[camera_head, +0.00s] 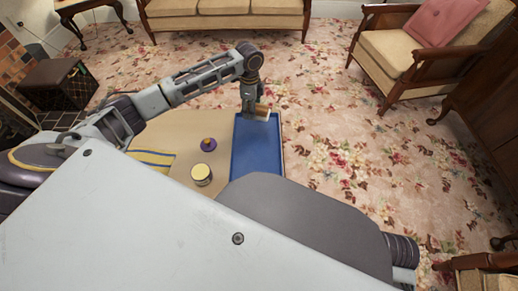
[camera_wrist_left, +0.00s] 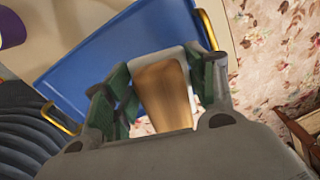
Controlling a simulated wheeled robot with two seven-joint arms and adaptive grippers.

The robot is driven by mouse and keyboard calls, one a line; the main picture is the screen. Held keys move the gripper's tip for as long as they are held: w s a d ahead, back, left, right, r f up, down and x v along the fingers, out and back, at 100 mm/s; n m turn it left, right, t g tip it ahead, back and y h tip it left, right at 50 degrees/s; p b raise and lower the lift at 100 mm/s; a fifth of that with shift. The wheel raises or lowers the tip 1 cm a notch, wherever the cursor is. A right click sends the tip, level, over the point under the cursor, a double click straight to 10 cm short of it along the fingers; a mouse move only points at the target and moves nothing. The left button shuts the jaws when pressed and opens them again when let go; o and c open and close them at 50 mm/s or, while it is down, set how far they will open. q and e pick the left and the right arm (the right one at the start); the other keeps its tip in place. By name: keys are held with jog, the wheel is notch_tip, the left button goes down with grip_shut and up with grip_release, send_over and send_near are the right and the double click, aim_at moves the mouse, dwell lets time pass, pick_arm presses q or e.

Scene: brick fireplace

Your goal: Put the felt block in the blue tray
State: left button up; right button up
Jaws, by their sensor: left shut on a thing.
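The felt block (camera_head: 263,112), brown like wood on one side with a pale part beside it, is between the fingers of my left gripper (camera_head: 256,108). In the left wrist view the brown block (camera_wrist_left: 165,95) sits between the two green-padded fingers of the left gripper (camera_wrist_left: 160,88), which is shut on it. The blue tray (camera_head: 257,150) lies on the table. In the head view the block appears at the tray's far edge; its height above the tray is hard to tell. The tray (camera_wrist_left: 125,45) shows gold handles in the left wrist view. My right gripper is not in view.
A tin with a pale yellow top (camera_head: 201,175) and a small purple thing with an orange top (camera_head: 208,144) stand on the table (camera_head: 195,122), left of the tray. A striped cloth (camera_head: 155,160) lies further left. Floral carpet (camera_head: 340,140) lies beyond the tray's right side.

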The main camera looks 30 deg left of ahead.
pick_arm(q)
jog(key=shift+s+a+m, duration=0.1)
jog(key=shift+m, duration=0.9)
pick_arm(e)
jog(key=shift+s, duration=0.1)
pick_arm(q)
jog(key=shift+f, duration=0.1)
